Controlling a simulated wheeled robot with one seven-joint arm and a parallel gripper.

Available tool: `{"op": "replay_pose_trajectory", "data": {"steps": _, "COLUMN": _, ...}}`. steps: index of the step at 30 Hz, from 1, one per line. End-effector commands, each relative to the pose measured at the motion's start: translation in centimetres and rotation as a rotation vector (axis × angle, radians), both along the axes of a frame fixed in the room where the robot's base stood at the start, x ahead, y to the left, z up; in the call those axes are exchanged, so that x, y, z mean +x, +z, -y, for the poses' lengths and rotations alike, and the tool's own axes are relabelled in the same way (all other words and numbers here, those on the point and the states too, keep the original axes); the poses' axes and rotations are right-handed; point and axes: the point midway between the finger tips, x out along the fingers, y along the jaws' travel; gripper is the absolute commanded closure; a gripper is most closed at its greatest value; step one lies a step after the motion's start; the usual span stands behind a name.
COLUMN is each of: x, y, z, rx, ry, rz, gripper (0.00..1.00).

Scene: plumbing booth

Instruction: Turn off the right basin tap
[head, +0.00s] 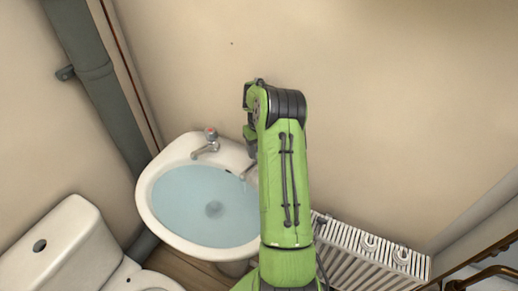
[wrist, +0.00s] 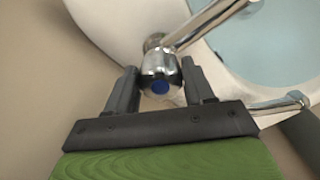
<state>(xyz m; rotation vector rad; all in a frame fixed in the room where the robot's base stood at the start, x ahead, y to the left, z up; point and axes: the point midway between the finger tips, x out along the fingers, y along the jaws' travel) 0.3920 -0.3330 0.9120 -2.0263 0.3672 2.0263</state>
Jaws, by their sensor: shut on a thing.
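The right basin tap (wrist: 162,75) is chrome with a blue-marked end, seen in the wrist view between my fingers. Its spout (wrist: 205,25) reaches up and right over the basin. In the head view its spout tip (head: 244,175) shows beside my arm, and the rest is hidden behind the arm. My gripper (wrist: 160,85) is shut on the tap's head, one dark finger on each side of it. The left tap (head: 207,142), with a red-marked top, stands on the basin's back rim. The white basin (head: 148,196) holds blue-tinted water (head: 195,200).
A white toilet (head: 62,245) stands at the lower left. A grey pipe (head: 88,80) runs down the left wall. A white radiator (head: 370,258) is at the lower right of my arm. The wall above the basin is bare.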

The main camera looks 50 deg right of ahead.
Motion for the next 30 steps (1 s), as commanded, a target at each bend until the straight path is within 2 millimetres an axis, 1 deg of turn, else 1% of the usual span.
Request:
{"op": "replay_pose_trajectory", "data": {"steps": 21, "x": 0.06, "y": -0.07, "z": -0.22, "rx": 0.001, "ry": -0.679, "rz": -0.004, "gripper": 0.78}}
{"op": "replay_pose_trajectory", "data": {"steps": 30, "x": 0.15, "y": -0.08, "z": -0.26, "rx": 0.001, "ry": -0.928, "rz": -0.003, "gripper": 0.78}}
